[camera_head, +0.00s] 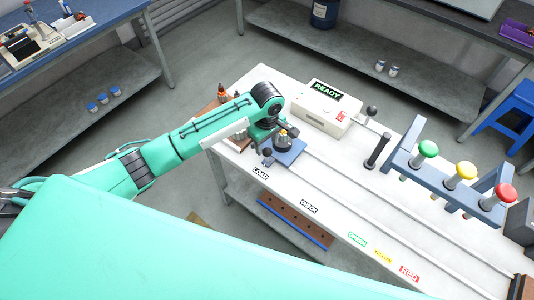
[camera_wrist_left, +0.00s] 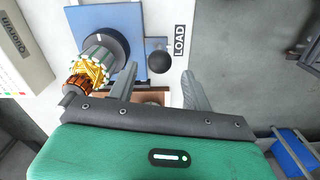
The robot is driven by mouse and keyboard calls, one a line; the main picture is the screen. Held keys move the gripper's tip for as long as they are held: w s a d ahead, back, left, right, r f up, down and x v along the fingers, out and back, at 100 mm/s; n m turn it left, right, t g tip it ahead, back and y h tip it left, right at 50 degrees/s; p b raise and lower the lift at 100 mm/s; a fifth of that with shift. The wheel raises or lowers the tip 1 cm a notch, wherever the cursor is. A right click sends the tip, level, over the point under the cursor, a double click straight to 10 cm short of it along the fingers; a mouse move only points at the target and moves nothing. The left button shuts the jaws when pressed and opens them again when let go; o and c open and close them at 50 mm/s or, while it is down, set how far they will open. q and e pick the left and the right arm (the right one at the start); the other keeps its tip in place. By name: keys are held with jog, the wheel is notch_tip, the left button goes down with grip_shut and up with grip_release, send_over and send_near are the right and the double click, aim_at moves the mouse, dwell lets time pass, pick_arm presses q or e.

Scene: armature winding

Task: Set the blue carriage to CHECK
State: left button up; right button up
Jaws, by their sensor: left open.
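The blue carriage (camera_head: 294,155) sits at the left end of the rails on the white table, beside the LOAD label (camera_head: 261,173). The CHECK label (camera_head: 309,207) is further right along the table edge. In the left wrist view the carriage (camera_wrist_left: 112,15) carries an armature (camera_wrist_left: 95,67) with a copper end and has a black ball knob (camera_wrist_left: 158,54) on its side. My left gripper (camera_wrist_left: 158,70) is open, its two fingers on either side of the knob's line, with the knob just beyond the tips. Contact cannot be told. My right gripper is not in view.
A white box with a READY display (camera_head: 327,92) stands behind the rails. A blue frame with green, yellow and red knobs (camera_head: 460,172) spans the rails at the right. Green, YELLOW and RED labels (camera_head: 409,273) line the front edge. The rails between LOAD and the frame look clear.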

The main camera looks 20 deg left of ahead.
aim_at(267, 156)
pick_arm(q)
notch_tip(267, 156, down, 8)
jog(key=shift+r+p, duration=0.25)
jog(key=shift+p, duration=0.3)
grip_shut()
jog(key=shift+d, duration=0.1)
